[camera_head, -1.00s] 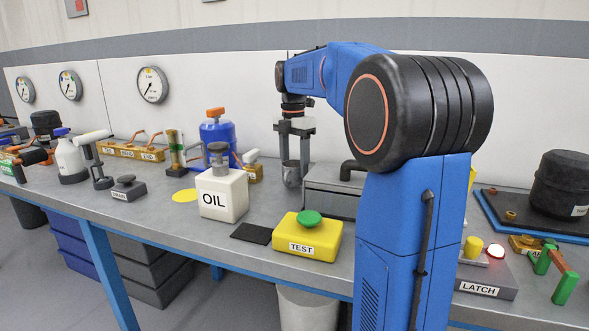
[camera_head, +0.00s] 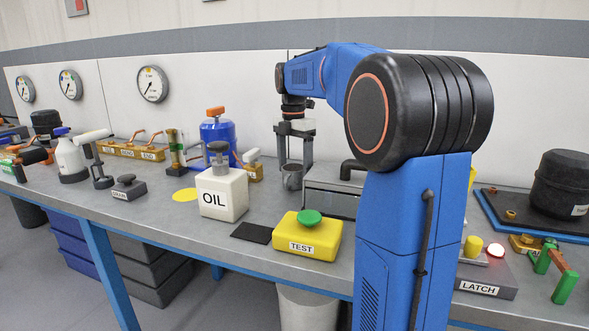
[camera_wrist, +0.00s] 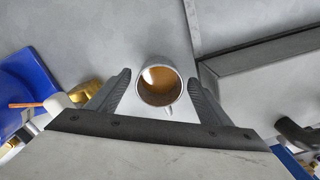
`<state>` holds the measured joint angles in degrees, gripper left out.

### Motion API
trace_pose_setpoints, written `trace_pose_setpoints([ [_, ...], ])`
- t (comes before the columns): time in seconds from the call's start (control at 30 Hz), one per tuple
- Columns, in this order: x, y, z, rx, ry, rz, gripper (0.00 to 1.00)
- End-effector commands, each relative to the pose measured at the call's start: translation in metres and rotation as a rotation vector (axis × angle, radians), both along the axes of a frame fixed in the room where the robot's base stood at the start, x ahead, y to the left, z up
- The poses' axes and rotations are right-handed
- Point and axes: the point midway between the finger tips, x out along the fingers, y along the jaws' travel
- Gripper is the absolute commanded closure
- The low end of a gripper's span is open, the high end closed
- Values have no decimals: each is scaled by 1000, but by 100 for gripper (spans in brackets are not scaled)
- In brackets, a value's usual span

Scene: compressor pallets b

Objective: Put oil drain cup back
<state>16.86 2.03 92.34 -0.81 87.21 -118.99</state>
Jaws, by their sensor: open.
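The oil drain cup (camera_head: 292,178) is a small grey metal cup that appears to stand upright on the bench, just left of a grey metal box. In the wrist view, the cup (camera_wrist: 159,88) holds brown oil and its small handle points towards the gripper's palm. My gripper (camera_head: 294,161) points down over the cup and is open. In the wrist view its two fingers stand on either side of the cup, with a gap visible on each side. The far side of the cup's base is hidden.
The grey metal box (camera_head: 332,190) with a dark pipe stands close to the right. A white OIL container (camera_head: 222,196), a blue tank (camera_head: 218,135) and a yellow TEST button box (camera_head: 306,240) stand nearby. A yellow disc (camera_head: 186,195) and a dark square pad (camera_head: 251,233) lie flat.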

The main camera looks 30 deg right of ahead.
Motion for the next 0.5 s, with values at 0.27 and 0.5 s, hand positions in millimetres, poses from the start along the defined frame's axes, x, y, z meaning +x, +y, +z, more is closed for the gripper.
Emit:
trace_pose_setpoints([
  [0.27,2,0,48,-1,-4,0,27],
  [0.5,4,0,90,-1,-2,0,27],
])
